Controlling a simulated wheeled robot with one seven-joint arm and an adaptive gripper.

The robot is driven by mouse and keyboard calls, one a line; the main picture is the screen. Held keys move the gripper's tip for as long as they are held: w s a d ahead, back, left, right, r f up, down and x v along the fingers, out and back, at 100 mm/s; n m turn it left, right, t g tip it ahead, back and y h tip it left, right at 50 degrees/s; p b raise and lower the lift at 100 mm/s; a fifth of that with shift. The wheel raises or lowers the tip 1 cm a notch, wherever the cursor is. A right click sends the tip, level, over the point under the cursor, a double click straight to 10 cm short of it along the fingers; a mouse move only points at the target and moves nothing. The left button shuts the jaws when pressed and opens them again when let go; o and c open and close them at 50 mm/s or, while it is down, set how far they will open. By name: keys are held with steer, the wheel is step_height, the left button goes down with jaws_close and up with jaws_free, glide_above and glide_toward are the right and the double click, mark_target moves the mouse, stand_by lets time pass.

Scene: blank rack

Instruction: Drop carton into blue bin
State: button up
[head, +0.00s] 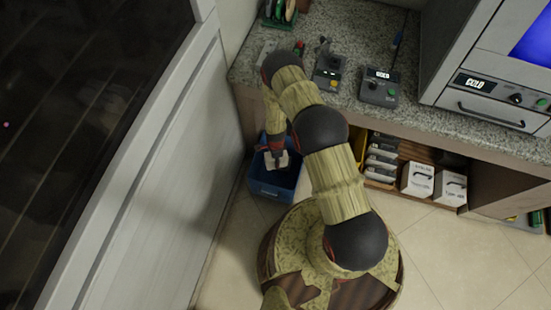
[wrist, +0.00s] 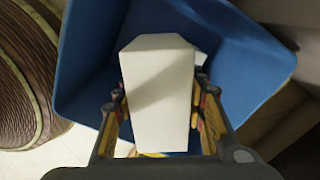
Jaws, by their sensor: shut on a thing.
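The carton is a plain white box. In the wrist view the carton (wrist: 160,95) sits between both fingers of my gripper (wrist: 160,110), which is shut on it. In the head view the carton (head: 278,161) shows as a small pale shape at the end of my gripper (head: 276,152). The blue bin (head: 270,190) stands on the floor below the counter. Its blue walls (wrist: 88,75) surround the carton in the wrist view, so the carton is over or inside the bin's opening. How deep it sits cannot be told. Something white shows partly behind the carton in the bin.
A granite counter (head: 345,30) with small devices (head: 380,88) runs above the bin. Shelves under it hold white boxes (head: 418,180). A pale wall panel (head: 185,170) is close on the bin's left. Tiled floor (head: 470,255) is free at the right.

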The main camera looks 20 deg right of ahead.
steer(key=shift+f, duration=0.1)
steer(key=o, duration=1.1)
step_height(320, 180, up, 12)
stand_by(0.4)
stand_by(0.4)
